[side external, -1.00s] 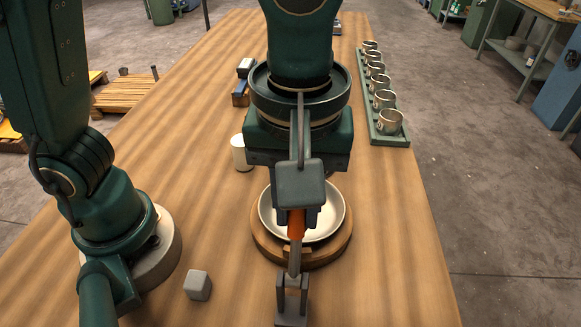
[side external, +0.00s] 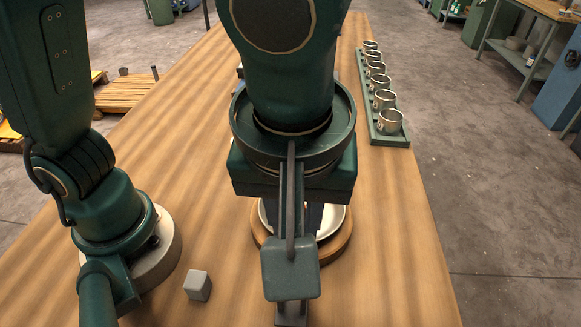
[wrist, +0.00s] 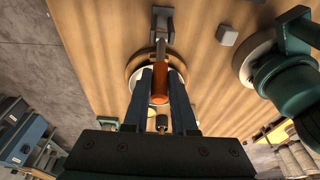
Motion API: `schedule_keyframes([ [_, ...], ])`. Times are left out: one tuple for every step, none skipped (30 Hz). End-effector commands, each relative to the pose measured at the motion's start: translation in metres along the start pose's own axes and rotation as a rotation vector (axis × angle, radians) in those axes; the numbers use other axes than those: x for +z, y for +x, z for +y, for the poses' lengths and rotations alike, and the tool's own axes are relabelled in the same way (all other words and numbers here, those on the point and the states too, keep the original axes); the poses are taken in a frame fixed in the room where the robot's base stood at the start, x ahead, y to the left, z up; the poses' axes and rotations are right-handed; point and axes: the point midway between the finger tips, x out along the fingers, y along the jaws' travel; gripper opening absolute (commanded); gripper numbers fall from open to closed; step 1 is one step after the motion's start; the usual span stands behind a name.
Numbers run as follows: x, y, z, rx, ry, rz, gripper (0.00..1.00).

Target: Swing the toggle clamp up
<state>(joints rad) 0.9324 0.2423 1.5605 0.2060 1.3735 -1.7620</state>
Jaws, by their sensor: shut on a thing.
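The toggle clamp's orange handle (wrist: 160,88) lies between the two dark fingers of my gripper (wrist: 160,76), which are shut on it. Its steel arm runs from the handle to the clamp's base (wrist: 162,18) at the top of the wrist view. The white bowl (side external: 333,222) sits in a round wooden holder (side external: 334,250), partly hidden behind my gripper.
A grey cube (side external: 198,285) lies on the wooden table (side external: 400,240) left of the clamp. A green rack (side external: 389,141) with several metal cups stands at the back right. The table right of the holder is clear.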

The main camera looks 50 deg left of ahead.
Motion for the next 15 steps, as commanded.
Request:
schedule_keyframes([
  [0.001,0.0,-0.001,-0.002,0.0,-0.003,0.0],
  [0.001,0.0,-0.001,-0.002,0.0,-0.003,0.0],
  [0.001,0.0,-0.001,-0.002,0.0,-0.003,0.0],
  [0.001,0.0,-0.001,-0.002,0.001,-0.002,0.0],
  [0.001,0.0,-0.001,-0.002,0.001,-0.001,0.0],
  [0.003,-0.001,0.0,-0.003,0.003,0.005,0.0],
  [0.004,-0.001,0.0,-0.003,0.005,0.012,0.0],
  [0.006,-0.001,0.0,-0.004,0.007,0.02,0.0],
  [0.008,-0.002,0.0,-0.004,0.008,0.034,0.0],
  [0.009,-0.003,0.0,-0.003,0.008,0.043,0.0],
  [0.011,-0.003,0.0,-0.003,0.007,0.052,0.0],
  [0.012,-0.003,-0.001,-0.004,0.007,0.063,0.0],
  [0.013,-0.004,-0.001,-0.003,0.006,0.07,0.0],
  [0.014,-0.004,-0.001,-0.002,0.004,0.075,0.0],
  [0.014,-0.004,-0.001,-0.002,0.004,0.078,0.0],
])
